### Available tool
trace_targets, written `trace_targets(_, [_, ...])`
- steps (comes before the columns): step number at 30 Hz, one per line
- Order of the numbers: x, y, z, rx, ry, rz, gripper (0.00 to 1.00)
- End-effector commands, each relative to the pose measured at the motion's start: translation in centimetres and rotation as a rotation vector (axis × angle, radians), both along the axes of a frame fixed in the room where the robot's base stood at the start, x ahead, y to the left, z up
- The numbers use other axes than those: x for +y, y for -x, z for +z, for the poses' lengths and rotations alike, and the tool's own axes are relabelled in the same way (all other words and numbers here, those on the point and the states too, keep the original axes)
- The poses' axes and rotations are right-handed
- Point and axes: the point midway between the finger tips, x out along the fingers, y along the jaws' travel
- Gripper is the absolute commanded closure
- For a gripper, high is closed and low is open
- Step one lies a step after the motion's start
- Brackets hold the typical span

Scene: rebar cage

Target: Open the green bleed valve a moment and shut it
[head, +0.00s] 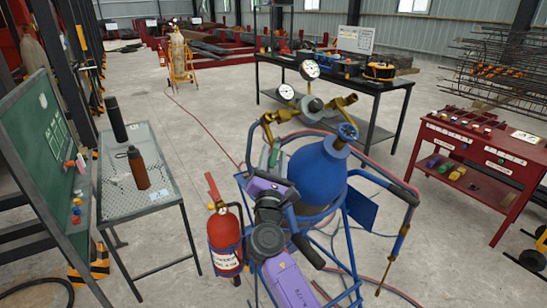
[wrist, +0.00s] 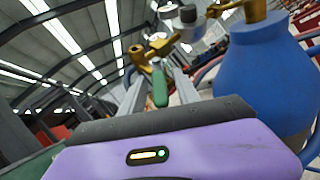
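The green bleed valve handle (wrist: 160,88) hangs below brass fittings (wrist: 158,48) in the wrist view. My gripper (wrist: 160,84) has its two grey fingers apart, one on each side of the handle in the picture, with gaps showing. I cannot tell whether the handle lies between the fingertips or just beyond them. In the head view a small bit of green (head: 274,157) shows at the brass pipework, left of the blue cylinder (head: 318,172); my purple arm partly covers this area.
Two pressure gauges (head: 309,69) and hoses surround the cylinder. A red fire extinguisher (head: 225,240) stands close to my arm. A mesh table (head: 160,196) with bottles is at left, a dark workbench (head: 385,84) behind, and a red cabinet (head: 466,180) at right. Open concrete floor lies between.

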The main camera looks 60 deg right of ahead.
Motion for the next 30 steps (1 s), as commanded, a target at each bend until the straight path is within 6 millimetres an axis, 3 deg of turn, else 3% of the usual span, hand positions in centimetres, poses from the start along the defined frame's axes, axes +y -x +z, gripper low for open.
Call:
trace_targets(5, [0.4, 0.2, -0.2, 0.000, 0.001, 0.001, 0.62])
trace_targets(18, [5.7, 3.3, -2.4, 0.001, 0.000, 0.003, 0.62])
trace_targets(30, [6.4, 3.8, -2.5, 0.000, 0.000, 0.000, 0.62])
